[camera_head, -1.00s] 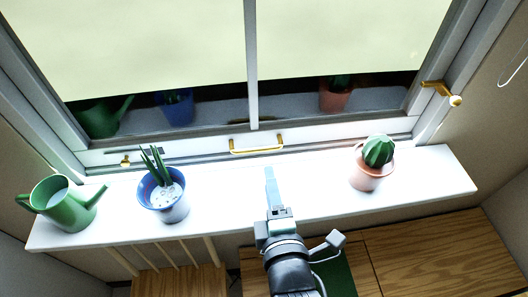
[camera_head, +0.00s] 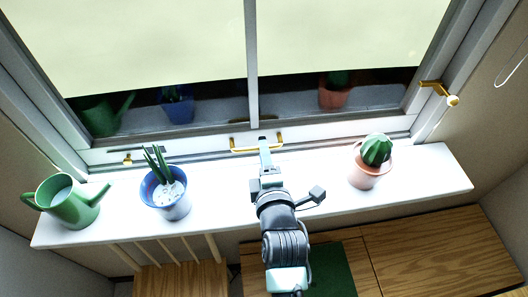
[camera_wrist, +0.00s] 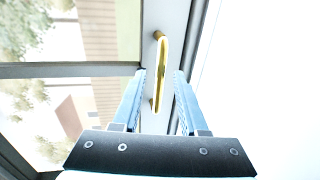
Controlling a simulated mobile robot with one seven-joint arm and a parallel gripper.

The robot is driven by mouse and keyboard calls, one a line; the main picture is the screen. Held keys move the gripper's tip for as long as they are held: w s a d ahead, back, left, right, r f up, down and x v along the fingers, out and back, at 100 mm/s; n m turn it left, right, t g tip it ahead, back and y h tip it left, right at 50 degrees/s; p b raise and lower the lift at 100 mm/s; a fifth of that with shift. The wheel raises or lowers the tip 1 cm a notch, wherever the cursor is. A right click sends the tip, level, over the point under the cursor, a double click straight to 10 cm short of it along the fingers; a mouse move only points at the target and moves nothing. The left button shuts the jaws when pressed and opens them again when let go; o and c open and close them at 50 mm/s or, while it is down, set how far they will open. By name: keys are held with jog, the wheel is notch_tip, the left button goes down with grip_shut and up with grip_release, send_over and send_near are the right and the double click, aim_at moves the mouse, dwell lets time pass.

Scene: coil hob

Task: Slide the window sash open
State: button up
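The window sash (camera_head: 200,138) has a white frame with dark-edged glass and a pale blind behind its upper part. A brass bar handle (camera_head: 243,150) sits on its bottom rail. In the wrist view the handle (camera_wrist: 162,62) runs lengthwise between the two blue fingers. My gripper (camera_head: 264,142) reaches over the sill to the handle and hides part of it in the head view. In the wrist view my gripper (camera_wrist: 160,74) is open, with a gap between each finger and the handle. I cannot tell whether the handle lies fully between the fingertips or just beyond them.
On the white sill (camera_head: 300,190) stand a green watering can (camera_head: 75,208), a blue pot with a spiky plant (camera_head: 170,200) and a cactus in a terracotta pot (camera_head: 368,172). A brass lever (camera_head: 436,88) is on the right frame, and a small brass latch (camera_head: 128,160) at lower left.

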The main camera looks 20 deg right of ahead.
grip_shut()
dwell(1.2)
